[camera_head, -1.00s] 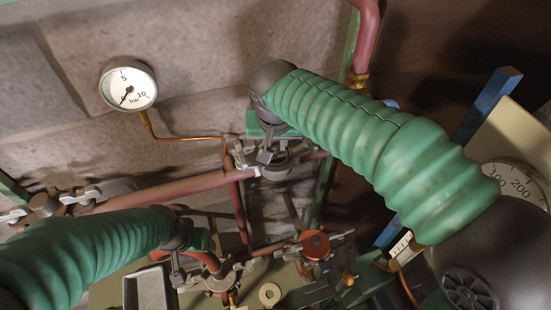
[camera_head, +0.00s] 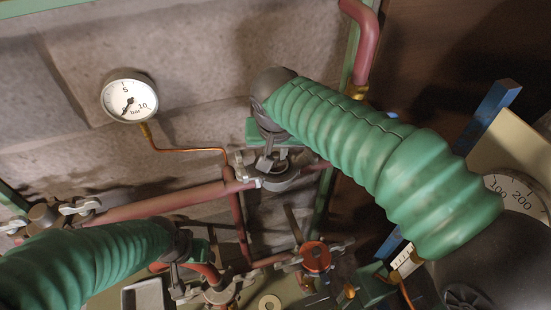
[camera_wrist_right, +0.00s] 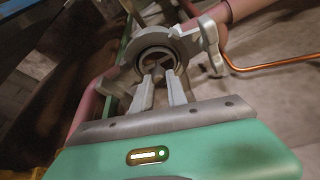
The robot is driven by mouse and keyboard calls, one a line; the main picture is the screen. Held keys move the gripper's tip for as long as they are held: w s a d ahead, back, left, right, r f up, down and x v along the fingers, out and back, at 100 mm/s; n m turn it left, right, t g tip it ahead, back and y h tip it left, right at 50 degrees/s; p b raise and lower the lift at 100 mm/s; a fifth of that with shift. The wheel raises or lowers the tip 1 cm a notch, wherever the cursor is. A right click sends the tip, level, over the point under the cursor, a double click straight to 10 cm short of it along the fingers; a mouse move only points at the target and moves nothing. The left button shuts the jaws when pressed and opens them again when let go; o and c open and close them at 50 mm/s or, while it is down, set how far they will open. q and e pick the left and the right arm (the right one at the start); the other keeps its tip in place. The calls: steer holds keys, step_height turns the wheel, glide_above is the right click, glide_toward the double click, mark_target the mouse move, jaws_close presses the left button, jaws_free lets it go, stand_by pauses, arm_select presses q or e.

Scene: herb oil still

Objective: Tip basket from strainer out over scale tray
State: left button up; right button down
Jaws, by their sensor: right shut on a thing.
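The strainer (camera_head: 285,178) is a grey round open fitting in the red pipe; in the right wrist view it shows as a grey ring (camera_wrist_right: 140,57). My right gripper (camera_head: 265,165) points down into its mouth. In the right wrist view its fingers (camera_wrist_right: 160,80) are close together on a small grey bar inside the ring, apparently the handle of the basket (camera_wrist_right: 157,68). The basket's body is hidden inside. My left gripper (camera_head: 178,283) is low at the left by a pipe clamp; its jaws are unclear. The scale's dial (camera_head: 517,193) is at the right; its tray cannot be made out.
A pressure gauge (camera_head: 130,95) hangs on a thin copper tube before the stone wall. Red pipes (camera_head: 165,203) with clamps cross below. A red round valve part (camera_head: 316,256) and a grey rectangular tray (camera_head: 146,295) are low in view. A blue post (camera_head: 490,118) stands beside the scale.

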step_height(320, 180, up, 17)
steer(key=p, duration=0.8)
steer(key=shift+f, duration=0.15)
steer(key=shift+f, duration=0.1)
